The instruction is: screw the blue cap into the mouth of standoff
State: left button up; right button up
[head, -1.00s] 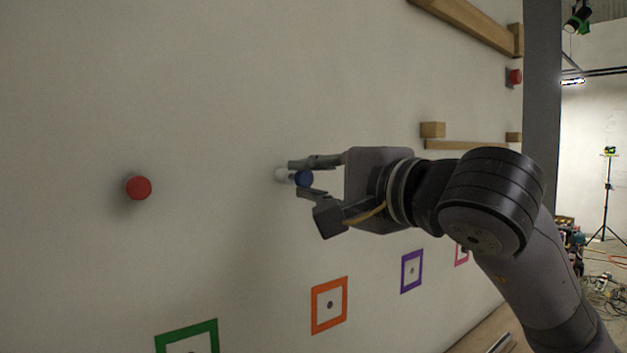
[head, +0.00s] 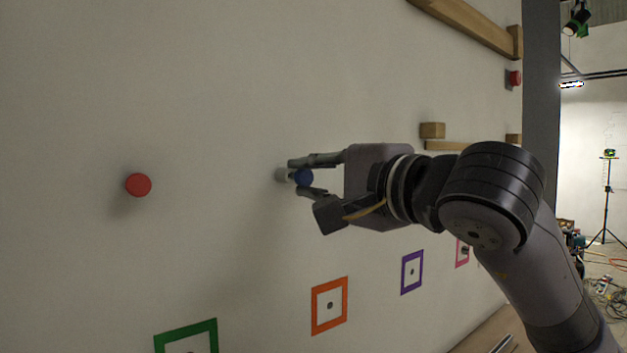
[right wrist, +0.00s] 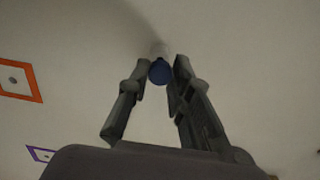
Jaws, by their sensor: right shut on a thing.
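The blue cap (head: 303,177) is between the fingertips of my right gripper (head: 308,176), which is shut on it. My left gripper is not in view.
A red round knob (head: 138,185) is on the wall at left. Coloured square frames, such as the orange one (head: 329,306), run along the wall below. Wooden blocks and rails, including a small block (head: 432,130), stick out at upper right. The wall around the standoff is clear.

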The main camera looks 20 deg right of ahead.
jog(key=shift+w+a, duration=0.25)
jog(key=shift+w, duration=0.45)
jog(key=o, duration=0.9)
jog(key=shift+s, duration=0.1)
jog(key=v, duration=1.1)
jog(key=shift+s+d, duration=0.15)
jog(key=shift+s, duration=0.25)
